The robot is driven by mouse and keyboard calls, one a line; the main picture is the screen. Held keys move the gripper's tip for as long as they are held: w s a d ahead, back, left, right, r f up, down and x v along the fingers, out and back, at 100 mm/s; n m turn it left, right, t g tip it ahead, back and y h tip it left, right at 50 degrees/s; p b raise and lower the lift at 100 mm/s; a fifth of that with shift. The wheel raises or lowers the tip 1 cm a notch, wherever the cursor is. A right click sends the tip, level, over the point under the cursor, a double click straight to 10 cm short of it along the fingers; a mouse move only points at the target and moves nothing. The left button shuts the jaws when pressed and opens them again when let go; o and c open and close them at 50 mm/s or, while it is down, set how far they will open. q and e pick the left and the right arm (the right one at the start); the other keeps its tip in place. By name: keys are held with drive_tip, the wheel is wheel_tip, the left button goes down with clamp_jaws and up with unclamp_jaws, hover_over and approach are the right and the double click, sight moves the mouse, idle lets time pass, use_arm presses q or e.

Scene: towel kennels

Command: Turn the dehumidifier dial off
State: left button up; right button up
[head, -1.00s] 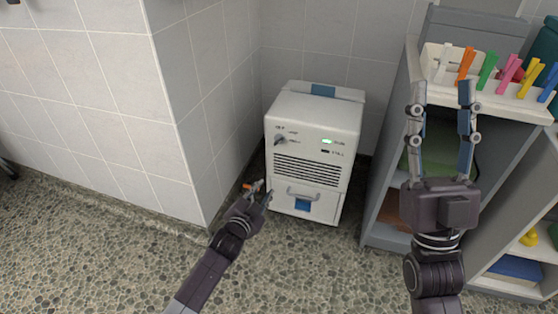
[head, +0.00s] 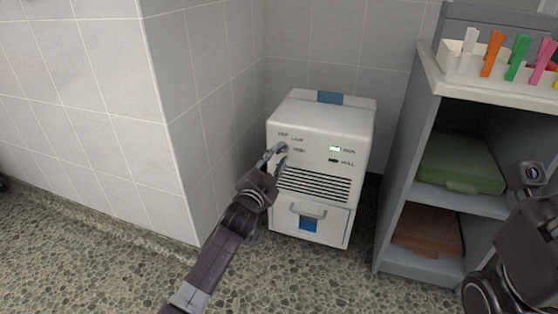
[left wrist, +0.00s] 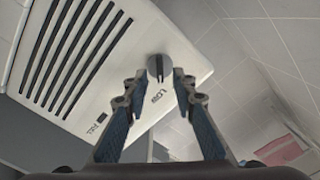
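The white dehumidifier (head: 318,125) stands on the floor by the tiled corner, its green light (head: 335,149) lit. Its dial is mostly hidden behind my left gripper (head: 279,151) in the head view. In the left wrist view, the round grey dial (left wrist: 159,68) with a dark raised bar shows between the fingertips. My left gripper (left wrist: 160,79) is open, with one fingertip on each side of the dial. I cannot tell whether the fingers touch it. Part of my right arm shows at the right edge of the head view, but no fingers of it are visible.
A tiled wall corner (head: 172,120) lies close on the left. Pebbled floor is clear in front.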

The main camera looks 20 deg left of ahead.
sight(282, 149)
use_arm(q)
drive_tip(key=shift+w+b, duration=0.4)
drive_tip(key=shift+w, duration=0.7)
drive_tip(key=shift+c, duration=0.4)
clamp_jaws()
